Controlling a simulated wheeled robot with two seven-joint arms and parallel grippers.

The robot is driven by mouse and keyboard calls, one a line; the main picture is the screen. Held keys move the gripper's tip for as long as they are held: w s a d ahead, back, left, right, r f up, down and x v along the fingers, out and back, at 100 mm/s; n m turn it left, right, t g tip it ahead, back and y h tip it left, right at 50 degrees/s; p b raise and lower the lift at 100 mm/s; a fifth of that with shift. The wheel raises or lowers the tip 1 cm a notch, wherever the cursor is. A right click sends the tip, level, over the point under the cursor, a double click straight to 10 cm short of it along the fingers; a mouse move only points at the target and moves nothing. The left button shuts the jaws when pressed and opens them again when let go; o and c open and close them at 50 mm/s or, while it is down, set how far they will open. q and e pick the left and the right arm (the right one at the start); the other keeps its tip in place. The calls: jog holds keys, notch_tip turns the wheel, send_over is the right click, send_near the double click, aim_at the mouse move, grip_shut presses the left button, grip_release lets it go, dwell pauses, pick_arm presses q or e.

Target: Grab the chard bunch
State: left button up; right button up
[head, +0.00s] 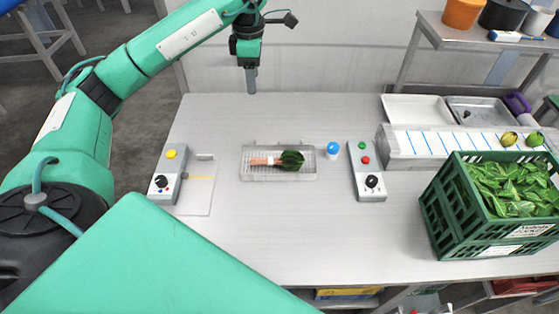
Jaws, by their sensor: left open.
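The chard bunch (279,160) lies on its side on a wire rack tray (247,172) in the middle of the table. Its dark green leaves point right, and its brown stems point left with a pale band around them. My left gripper (251,85) hangs above the table's back part, fingers pointing down, behind the chard and slightly left of it. It is open, apart from the chard, and holds nothing that I can see. My right gripper is not in view.
Control boxes stand left (164,173) and right (367,172) of the rack. A blue-topped item (334,149) stands near the rack. A green crate (451,226) of leaves is at the right. The table's front middle (290,230) is clear.

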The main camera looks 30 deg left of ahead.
pick_arm(q)
jog(key=b, duration=1.6)
send_over(258, 158)
notch_tip(258, 158, down, 17)
jog(key=f, duration=0.9)
jog(key=shift+d+f, duration=0.2)
jog(key=shift+d, duration=0.2)
jog(key=f, duration=0.3)
jog(key=f+p, duration=0.1)
jog(key=shift+s+a+f, duration=0.1)
jog(key=shift+a+f, duration=0.1)
jog(key=shift+a, duration=0.1)
jog(key=shift+f, duration=0.3)
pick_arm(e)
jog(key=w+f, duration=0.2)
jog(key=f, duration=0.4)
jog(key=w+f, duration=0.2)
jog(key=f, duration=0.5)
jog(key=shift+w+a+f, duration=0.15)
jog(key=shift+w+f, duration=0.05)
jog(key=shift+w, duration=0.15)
pick_arm(q)
jog(key=shift+c, duration=0.4)
jog(key=c, duration=1)
jog(key=shift+c, duration=0.5)
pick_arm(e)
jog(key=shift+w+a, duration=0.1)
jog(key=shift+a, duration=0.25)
